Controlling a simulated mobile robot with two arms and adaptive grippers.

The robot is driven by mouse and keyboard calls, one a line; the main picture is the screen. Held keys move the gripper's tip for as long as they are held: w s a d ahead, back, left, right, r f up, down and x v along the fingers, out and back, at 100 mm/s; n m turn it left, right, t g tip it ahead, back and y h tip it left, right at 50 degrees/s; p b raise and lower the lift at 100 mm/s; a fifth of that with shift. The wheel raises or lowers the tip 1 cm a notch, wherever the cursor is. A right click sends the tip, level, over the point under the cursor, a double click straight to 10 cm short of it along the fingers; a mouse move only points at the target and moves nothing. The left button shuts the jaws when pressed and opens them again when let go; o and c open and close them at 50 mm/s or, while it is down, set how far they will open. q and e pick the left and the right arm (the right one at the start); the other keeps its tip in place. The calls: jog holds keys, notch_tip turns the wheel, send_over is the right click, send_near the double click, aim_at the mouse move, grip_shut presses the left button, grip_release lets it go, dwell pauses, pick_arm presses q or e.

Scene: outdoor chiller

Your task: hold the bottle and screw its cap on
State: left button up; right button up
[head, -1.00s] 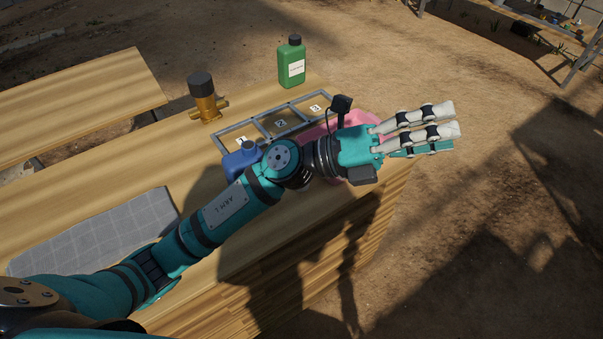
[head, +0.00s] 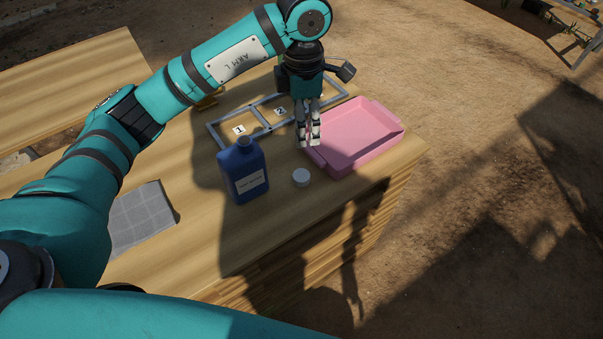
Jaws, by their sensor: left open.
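The blue bottle (head: 243,172) stands upright on the wooden table, with a pale label on its front and its neck uncovered. My left gripper (head: 308,145) points down above the table, beyond the cap and beside the pink tray's left edge. It is open with nothing visible between its fingers. My right gripper is not in the picture.
The pink tray (head: 398,128) is empty at the right end of the table (head: 200,240). A grey frame with numbered compartments (head: 222,143) lies behind the bottle. A grey checked cloth (head: 140,217) lies at left. The table's front right edge is close to the cap.

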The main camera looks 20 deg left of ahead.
pick_arm(q)
jog(key=p, duration=0.1)
send_over(301, 175)
jog(key=f, duration=1.2)
jog(key=shift+s+d+f, duration=0.1)
jog(key=shift+d+f, duration=0.05)
jog(key=shift+d, duration=0.15)
jog(key=shift+a+f+p, duration=0.15)
jog(key=shift+f+p, duration=0.15)
jog(key=shift+f, duration=1)
jog(key=shift+a+f+p, duration=0.1)
jog(key=shift+f+p, duration=0.2)
jog(key=shift+f, duration=1)
jog(key=c, duration=0.9)
